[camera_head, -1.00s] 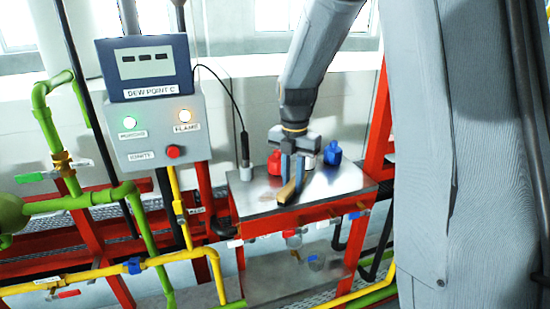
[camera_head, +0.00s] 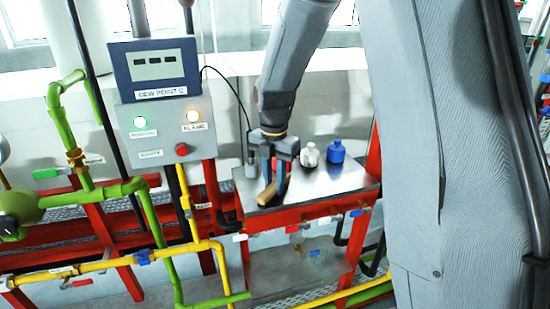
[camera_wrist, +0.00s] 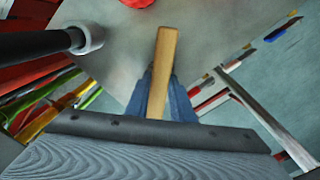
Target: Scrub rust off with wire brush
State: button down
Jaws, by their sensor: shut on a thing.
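My gripper (camera_head: 275,190) is low over the metal table top (camera_head: 330,181), near its left front part. It is shut on a tan wooden brush (camera_head: 267,193); only the handle shows, tilted between the blue-grey fingers. In the wrist view the wooden brush (camera_wrist: 163,70) sticks out between the fingertips (camera_wrist: 160,98) over the grey top. I cannot see its bristles, nor tell whether it touches the table. No rust patch shows clearly now; the spot is behind the gripper and brush.
A white bottle (camera_head: 309,155) and a blue bottle (camera_head: 336,151) stand at the back of the table. A probe with a cable (camera_head: 251,165) stands at its back left corner. A control box (camera_head: 165,130) and green and yellow pipes are at left. The table's right part is clear.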

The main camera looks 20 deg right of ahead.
notch_tip(320, 180, up, 3)
jog(key=shift+d+r+p, duration=0.1)
jog(key=shift+p, duration=0.6)
jog(key=shift+s+r+p, duration=0.1)
jog(key=shift+r+p, duration=0.2)
jog(key=shift+r, duration=0.05)
jog(key=shift+r+p, duration=1.75)
jog(key=shift+r, duration=0.5)
